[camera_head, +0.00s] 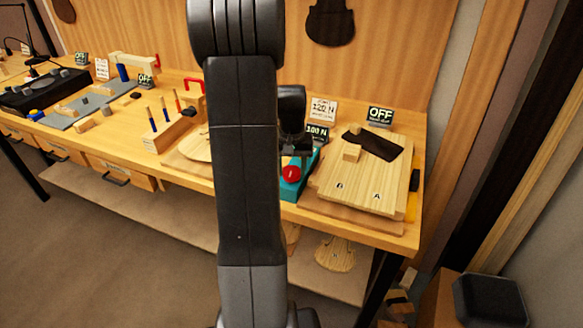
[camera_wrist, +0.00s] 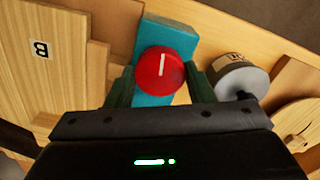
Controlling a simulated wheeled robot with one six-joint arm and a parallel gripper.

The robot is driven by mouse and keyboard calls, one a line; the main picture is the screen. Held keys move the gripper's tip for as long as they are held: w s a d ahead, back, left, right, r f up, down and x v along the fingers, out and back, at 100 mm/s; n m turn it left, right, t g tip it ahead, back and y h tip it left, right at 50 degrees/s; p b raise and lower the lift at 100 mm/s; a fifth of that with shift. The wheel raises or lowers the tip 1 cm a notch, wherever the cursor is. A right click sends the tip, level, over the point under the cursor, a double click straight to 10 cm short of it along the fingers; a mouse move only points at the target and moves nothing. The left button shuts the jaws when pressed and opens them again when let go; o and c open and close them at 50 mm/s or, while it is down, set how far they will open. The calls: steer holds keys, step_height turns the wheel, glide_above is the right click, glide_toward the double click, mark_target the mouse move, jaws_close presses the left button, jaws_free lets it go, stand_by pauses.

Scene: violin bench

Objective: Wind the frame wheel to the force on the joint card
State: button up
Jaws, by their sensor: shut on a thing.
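The frame wheel is a red round knob (camera_head: 291,174) on a teal block (camera_head: 290,190). In the wrist view the red wheel (camera_wrist: 165,75) has a white line pointing nearly straight up the picture. My gripper (camera_wrist: 163,84) has a dark green finger on each side of the wheel and is shut on it. In the head view my arm hides part of the block. A white joint card (camera_head: 323,110) stands behind and seems to read 120 N. Below it a small dark display (camera_head: 317,134) reads about 100 N.
A pale wooden panel (camera_head: 350,186) with lettered tags lies right of the wheel, with a small block and dark piece on it. A dark OFF sign (camera_head: 380,116) stands behind. In the wrist view a grey cylinder (camera_wrist: 242,82) sits close to the right finger.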

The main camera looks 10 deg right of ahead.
mark_target(291, 170)
steer(key=shift+m, duration=0.8)
steer(key=shift+r, duration=0.1)
steer(key=o, duration=1)
step_height(291, 170, up, 14)
steer(key=shift+f, duration=0.1)
stand_by(0.8)
step_height(291, 170, down, 14)
steer(key=shift+f, duration=0.1)
stand_by(0.5)
